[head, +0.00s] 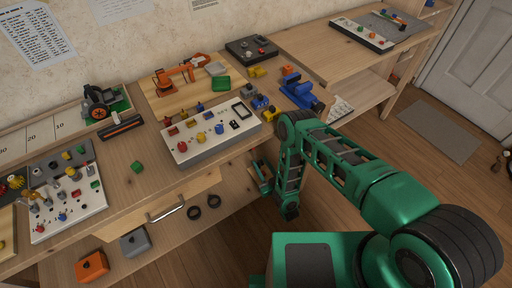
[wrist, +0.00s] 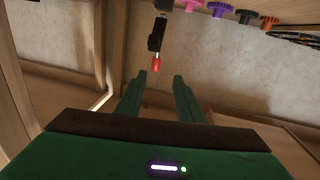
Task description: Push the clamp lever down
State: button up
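In the wrist view, a dark lever with a red tip (wrist: 155,64), which looks like the clamp lever, hangs from the top of the picture. Its black body (wrist: 157,34) is seen nearly end-down. My gripper (wrist: 159,78) is open, with its two green fingers spread and nothing between them. The red tip appears just beyond the fingertips, roughly in line with the gap; I cannot tell the distance. In the head view my gripper (head: 261,178) is low in front of the workbench edge, partly hidden by my arm. I cannot make out the clamp lever in the head view.
Pink (wrist: 188,4), purple (wrist: 220,9) and orange (wrist: 268,22) knobs line the top of the wrist view. The bench holds a white control panel (head: 190,158), a blue vise-like device (head: 302,94) and an orange toy arm (head: 180,76). Floor to the right is open.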

aim_at(254, 150)
jog(key=x, duration=0.9)
jog(key=shift+w+d, duration=0.3)
jog(key=shift+w, duration=0.05)
grip_shut()
jog(key=shift+a, duration=0.1)
